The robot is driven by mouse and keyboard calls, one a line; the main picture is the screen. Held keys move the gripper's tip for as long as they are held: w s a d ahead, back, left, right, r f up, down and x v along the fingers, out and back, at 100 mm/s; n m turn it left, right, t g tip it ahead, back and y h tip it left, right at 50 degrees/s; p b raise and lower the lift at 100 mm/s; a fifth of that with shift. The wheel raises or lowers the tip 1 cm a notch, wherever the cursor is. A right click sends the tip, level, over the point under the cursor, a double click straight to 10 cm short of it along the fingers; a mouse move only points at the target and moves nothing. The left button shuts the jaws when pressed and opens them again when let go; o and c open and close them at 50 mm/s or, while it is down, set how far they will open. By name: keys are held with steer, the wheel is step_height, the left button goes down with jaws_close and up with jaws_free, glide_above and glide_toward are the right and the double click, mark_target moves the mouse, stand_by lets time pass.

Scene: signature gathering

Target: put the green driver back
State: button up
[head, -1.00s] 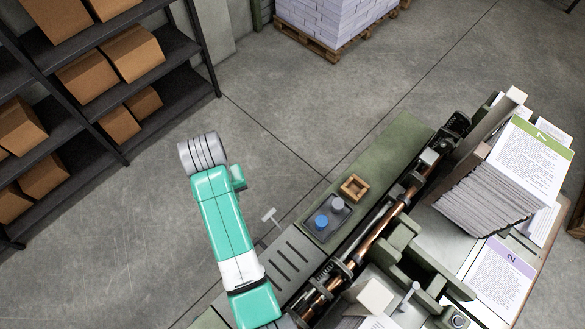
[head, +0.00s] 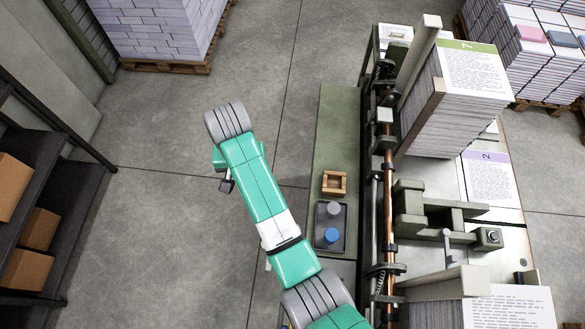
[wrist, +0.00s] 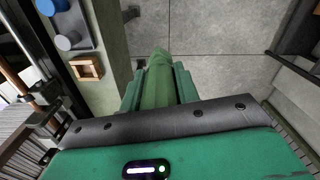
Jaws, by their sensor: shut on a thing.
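In the wrist view, the green driver (wrist: 158,66) lies between the two green fingers of my gripper (wrist: 157,88), which is shut on it. Only its thick green body shows; its far end is hard to make out. It is over bare floor, to the right of the green bench edge in that view. In the head view my arm hides the gripper and the driver. A square wooden holder with an opening (head: 334,183) stands on the green bench; it also shows in the wrist view (wrist: 86,68), left of the driver and apart from it.
Beside the wooden holder is a dark tray (head: 321,243) with a blue cap (head: 332,236) and a grey cap (head: 333,209). The green bench (head: 334,130) runs along a machine with a copper rod (head: 377,190) and paper stacks (head: 455,105). Open floor (head: 160,230) lies left of my arm.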

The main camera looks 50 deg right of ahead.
steer(key=s+d+f+m+b, duration=0.35)
steer(key=s+d+m, duration=0.35)
steer(key=d, duration=0.4)
steer(key=s+d+f+m+b, duration=0.3)
steer(key=s+d+f+m, duration=0.1)
steer(key=s+d, duration=0.5)
steer(key=f, duration=0.3)
steer(key=d+f, duration=0.1)
steer(key=f, duration=0.2)
steer(key=w+f, duration=0.1)
steer(key=f, duration=0.2)
steer(key=shift+d+f, duration=0.15)
steer(key=shift+f, duration=0.1)
steer(key=shift+f, duration=0.1)
steer(key=o, duration=1)
